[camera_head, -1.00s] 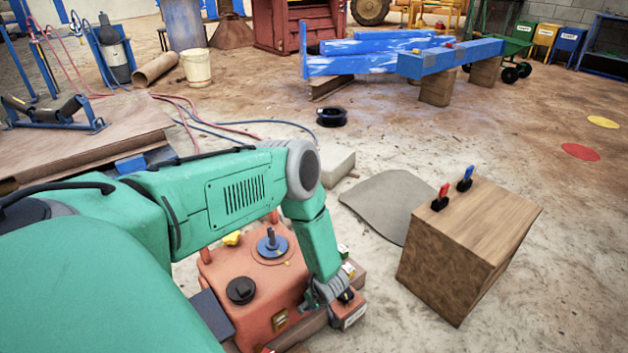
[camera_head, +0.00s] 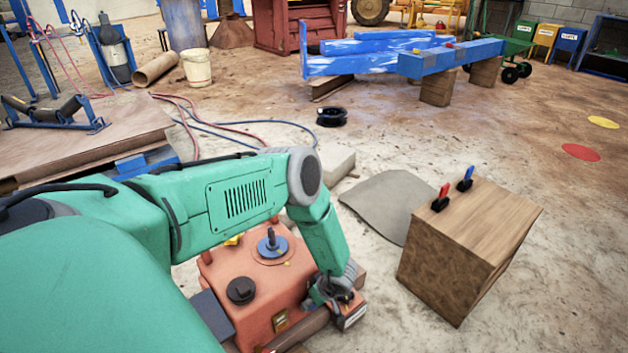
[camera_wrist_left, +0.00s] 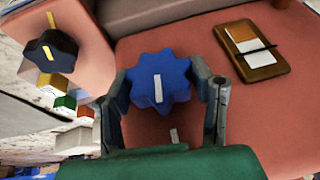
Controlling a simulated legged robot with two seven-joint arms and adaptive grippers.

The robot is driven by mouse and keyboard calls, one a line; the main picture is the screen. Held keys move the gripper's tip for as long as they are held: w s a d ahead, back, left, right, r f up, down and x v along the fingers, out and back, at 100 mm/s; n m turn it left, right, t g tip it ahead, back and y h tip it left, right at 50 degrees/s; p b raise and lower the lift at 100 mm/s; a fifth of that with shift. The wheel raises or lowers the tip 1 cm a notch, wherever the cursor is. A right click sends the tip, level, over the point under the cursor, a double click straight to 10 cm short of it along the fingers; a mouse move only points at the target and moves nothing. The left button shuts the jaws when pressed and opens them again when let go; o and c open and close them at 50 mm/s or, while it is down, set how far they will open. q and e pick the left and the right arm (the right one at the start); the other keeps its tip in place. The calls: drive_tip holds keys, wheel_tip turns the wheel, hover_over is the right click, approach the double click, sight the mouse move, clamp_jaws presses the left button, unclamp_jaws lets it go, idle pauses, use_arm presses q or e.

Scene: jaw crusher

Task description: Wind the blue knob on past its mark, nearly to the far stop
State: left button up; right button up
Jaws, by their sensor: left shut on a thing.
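The blue knob (camera_wrist_left: 160,70), a lobed star shape with a white line on its face, sits between the two fingers of my left gripper (camera_wrist_left: 163,84) in the left wrist view. The fingers press on it from both sides. Its white line runs nearly up and down in that view. A short white mark (camera_wrist_left: 174,135) shows on the red surface below it. In the head view my left gripper (camera_head: 335,294) is low at the right end of the red machine housing (camera_head: 243,290) and hides the knob. My right gripper is not in view.
A dark knob with a yellow line (camera_wrist_left: 50,52) is beside the blue knob in the wrist view; a brown clipboard-like plate (camera_wrist_left: 250,52) lies opposite. A wooden block (camera_head: 465,245) with red and blue levers stands right of the housing. Sandy floor lies between.

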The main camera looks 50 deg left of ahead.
use_arm(q)
drive_tip(key=g, duration=0.3)
drive_tip(key=shift+w+d+m, duration=0.15)
drive_tip(key=shift+w+m, duration=0.05)
drive_tip(key=shift+m, duration=0.1)
drive_tip(key=shift+g, duration=0.4)
drive_tip(key=shift+w+g+y, duration=0.15)
drive_tip(key=shift+g+y, duration=0.15)
drive_tip(key=shift+g, duration=0.1)
drive_tip(key=o, duration=1.2)
drive_tip(key=shift+c, duration=0.2)
drive_tip(key=v, duration=1.1)
drive_tip(key=shift+w+d+r, duration=0.2)
drive_tip(key=shift+r, duration=0.1)
